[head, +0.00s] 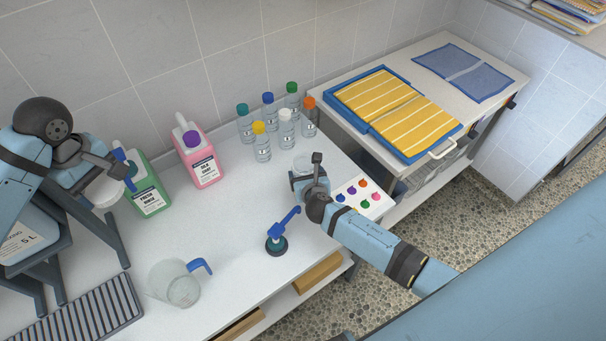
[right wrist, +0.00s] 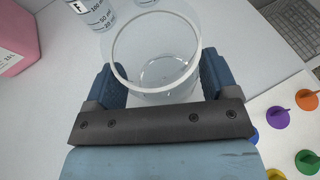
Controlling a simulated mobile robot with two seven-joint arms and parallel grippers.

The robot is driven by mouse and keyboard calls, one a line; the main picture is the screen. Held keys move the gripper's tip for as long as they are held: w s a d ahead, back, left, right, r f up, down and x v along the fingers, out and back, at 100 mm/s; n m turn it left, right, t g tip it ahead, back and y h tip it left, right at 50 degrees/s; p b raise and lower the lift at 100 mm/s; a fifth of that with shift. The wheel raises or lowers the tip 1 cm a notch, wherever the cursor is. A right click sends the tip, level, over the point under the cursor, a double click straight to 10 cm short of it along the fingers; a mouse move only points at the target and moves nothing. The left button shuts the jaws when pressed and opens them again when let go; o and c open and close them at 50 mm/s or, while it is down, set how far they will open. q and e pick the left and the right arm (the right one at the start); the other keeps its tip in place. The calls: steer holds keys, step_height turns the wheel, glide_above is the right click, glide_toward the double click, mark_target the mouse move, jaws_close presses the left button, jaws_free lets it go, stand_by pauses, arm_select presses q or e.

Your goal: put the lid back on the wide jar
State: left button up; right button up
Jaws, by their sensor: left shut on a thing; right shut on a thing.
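The wide jar (right wrist: 157,70) is clear, open-topped and apparently empty. My right gripper (right wrist: 160,85) is shut on it, one blue finger on each side. In the head view the jar (head: 303,163) stands upright at the right end of the white table, partly hidden by my right gripper (head: 308,180). A round white lid (head: 103,194) shows just below my left gripper (head: 126,166), at the left of the head view. My left gripper appears shut on the lid, though the arm hides the contact. Lid and jar are far apart.
A green jug (head: 150,198) is close behind my left gripper; a pink jug (head: 203,168) stands beside it. Several capped bottles (head: 262,147) stand behind the jar. A blue-handled tool (head: 277,243), clear pitcher (head: 178,285) and card of coloured knobs (head: 372,199) are nearby. The table's middle is clear.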

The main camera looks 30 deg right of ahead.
steer(key=shift+r, duration=0.2)
arm_select(q)
steer(key=shift+r, duration=0.2)
step_height(320, 180, down, 2)
steer(key=shift+f+b, duration=0.1)
steer(key=shift+b, duration=0.7)
arm_select(e)
steer(key=s+d+r, duration=0.1)
steer(key=s, duration=0.7)
steer(key=s+d+r, duration=0.1)
steer(key=s+r, duration=0.1)
steer(key=s, duration=0.7)
steer(key=shift+s+d, duration=0.25)
steer(key=shift+s, duration=0.1)
stand_by(2.0)
steer(key=shift+o, duration=1.1)
steer(key=c, duration=0.5)
